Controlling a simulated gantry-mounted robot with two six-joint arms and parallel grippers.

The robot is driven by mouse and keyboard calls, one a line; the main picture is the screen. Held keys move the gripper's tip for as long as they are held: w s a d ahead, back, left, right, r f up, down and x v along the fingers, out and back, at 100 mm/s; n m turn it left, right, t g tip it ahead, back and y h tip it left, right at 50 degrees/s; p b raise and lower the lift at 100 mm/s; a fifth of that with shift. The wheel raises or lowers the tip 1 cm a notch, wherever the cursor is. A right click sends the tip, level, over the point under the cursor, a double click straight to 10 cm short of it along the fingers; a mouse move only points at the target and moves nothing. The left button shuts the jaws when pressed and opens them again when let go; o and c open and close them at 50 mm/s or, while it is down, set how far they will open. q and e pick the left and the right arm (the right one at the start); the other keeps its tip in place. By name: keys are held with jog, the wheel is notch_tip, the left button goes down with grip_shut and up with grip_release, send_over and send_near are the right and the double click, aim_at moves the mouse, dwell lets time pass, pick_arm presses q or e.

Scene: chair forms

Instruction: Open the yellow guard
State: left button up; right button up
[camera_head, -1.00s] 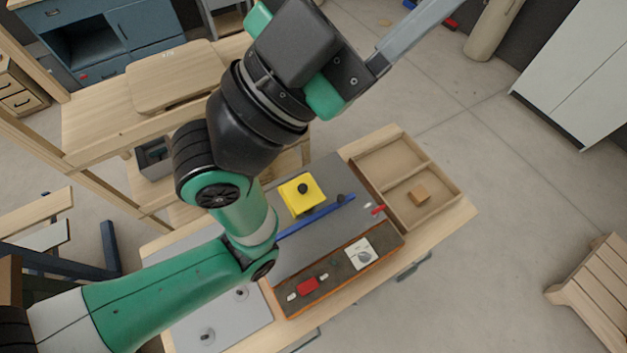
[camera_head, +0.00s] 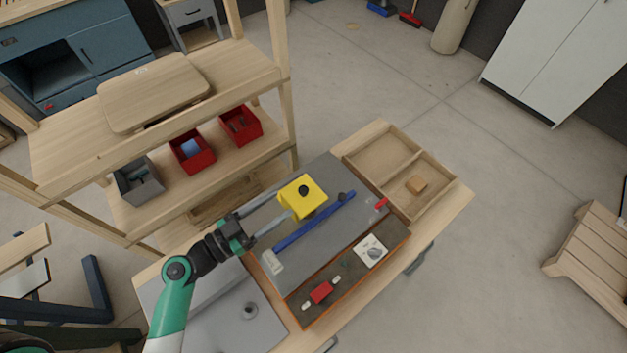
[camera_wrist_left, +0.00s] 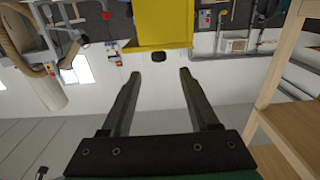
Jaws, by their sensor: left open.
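The yellow guard (camera_head: 304,198), a box shape with a black knob (camera_head: 303,190) on its top, sits on the grey plate of the workbench. My left gripper (camera_head: 285,207) is open, its two fingers pointing at the guard's left side. Whether a finger touches the guard cannot be told. My right gripper is not in view.
A blue bar (camera_head: 314,222) lies right beside the guard. A panel with a red switch (camera_head: 321,292) and a dial (camera_head: 374,252) is at the front. A wooden shelf (camera_head: 240,63) stands left behind the bench.

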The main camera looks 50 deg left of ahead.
aim_at(314, 188)
pick_arm(q)
jog(key=w, duration=0.3)
jog(key=w+d+p, duration=0.1)
jog(key=w, duration=0.7)
jog(key=shift+w+d+p, duration=0.1)
jog(key=shift+d+p, duration=0.05)
jog(key=shift+p, duration=0.25)
grip_shut()
dwell(0.7)
